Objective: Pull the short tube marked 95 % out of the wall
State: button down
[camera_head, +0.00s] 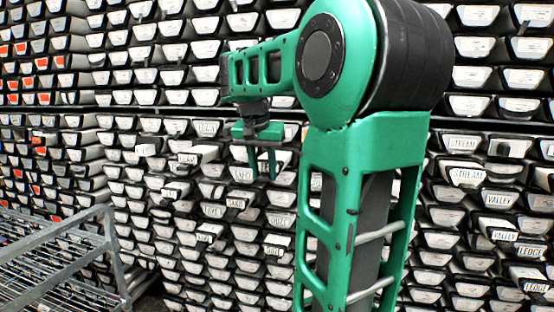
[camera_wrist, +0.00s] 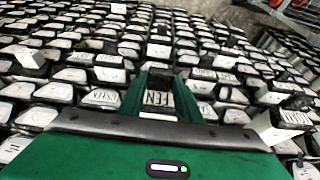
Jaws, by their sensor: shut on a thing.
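My gripper (camera_head: 262,178) points down in front of the wall of tubes, at the middle of the head view. In the wrist view, its two green fingers (camera_wrist: 160,82) are closed on a dark tube end (camera_wrist: 160,80). A white label reading FEN (camera_wrist: 158,98) shows between the fingers, close below that dark part. I cannot tell whether this label belongs to the held tube. I cannot read a 95 % mark in either view. The gripper's green body hides the lower part of the wrist view.
Tube ends with white labels fill the wall (camera_head: 130,97). A grey metal rack (camera_head: 60,262) stands at the lower left. Red labels (camera_head: 41,63) mark some tubes at the left.

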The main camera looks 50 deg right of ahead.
jog(key=s+a, duration=0.3)
jog(key=a, duration=0.5)
jog(key=shift+s, duration=0.2)
dwell(0.5)
jog(key=shift+a, duration=0.1)
jog(key=c, duration=1.2)
grip_release()
jog(key=v, duration=1)
jog(key=shift+r, duration=0.35)
jog(key=shift+a, duration=0.1)
jog(key=shift+f, duration=0.1)
